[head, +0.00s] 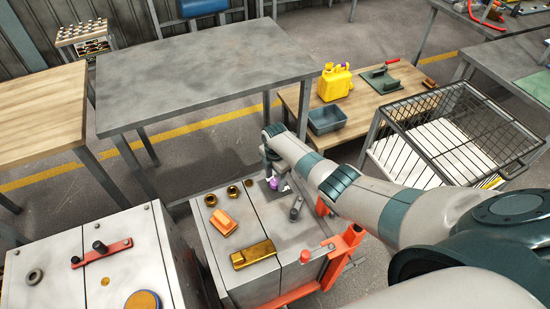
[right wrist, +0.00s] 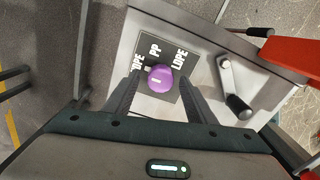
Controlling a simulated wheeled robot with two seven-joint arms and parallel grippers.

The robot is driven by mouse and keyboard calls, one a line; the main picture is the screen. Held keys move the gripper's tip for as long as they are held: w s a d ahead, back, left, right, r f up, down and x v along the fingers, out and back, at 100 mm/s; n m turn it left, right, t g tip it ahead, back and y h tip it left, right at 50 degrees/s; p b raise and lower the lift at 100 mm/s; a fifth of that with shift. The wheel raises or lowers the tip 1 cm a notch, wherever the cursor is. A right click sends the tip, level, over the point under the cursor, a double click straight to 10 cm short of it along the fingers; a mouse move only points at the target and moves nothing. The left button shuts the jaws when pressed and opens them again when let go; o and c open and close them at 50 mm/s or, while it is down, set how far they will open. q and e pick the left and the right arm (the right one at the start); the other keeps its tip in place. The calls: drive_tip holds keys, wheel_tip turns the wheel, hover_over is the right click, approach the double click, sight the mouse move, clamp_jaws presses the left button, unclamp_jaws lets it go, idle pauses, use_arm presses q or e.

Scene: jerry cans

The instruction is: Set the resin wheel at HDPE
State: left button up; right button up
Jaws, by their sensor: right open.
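The resin wheel is a small purple knob (head: 273,184) on top of the grey machine (head: 257,222). In the right wrist view the knob (right wrist: 160,79) sits on a dark label plate (right wrist: 163,57). The plate reads PP in the middle, LDPE on the right, and on the left a label partly hidden by a finger, of which "DPE" shows. A short pale mark is on the knob; I cannot tell which label the wheel points at. My right gripper (right wrist: 158,84) is open, its fingers on either side of the knob; contact is unclear. My left gripper is not in view.
A grey lever (right wrist: 231,86) with a black grip stands right of the plate. An orange frame (head: 342,254) runs along the machine's right side. Orange and brass parts (head: 254,254) lie on its top. A wire basket cart (head: 455,125) and a low table with a yellow can (head: 335,82) stand beyond.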

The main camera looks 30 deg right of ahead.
sight(275, 182)
wheel_tip(275, 182, up, 17)
drive_tip(key=b, duration=0.1)
drive_tip(key=shift+f, duration=0.2)
idle(0.3)
drive_tip(key=shift+s, duration=0.1)
idle(0.5)
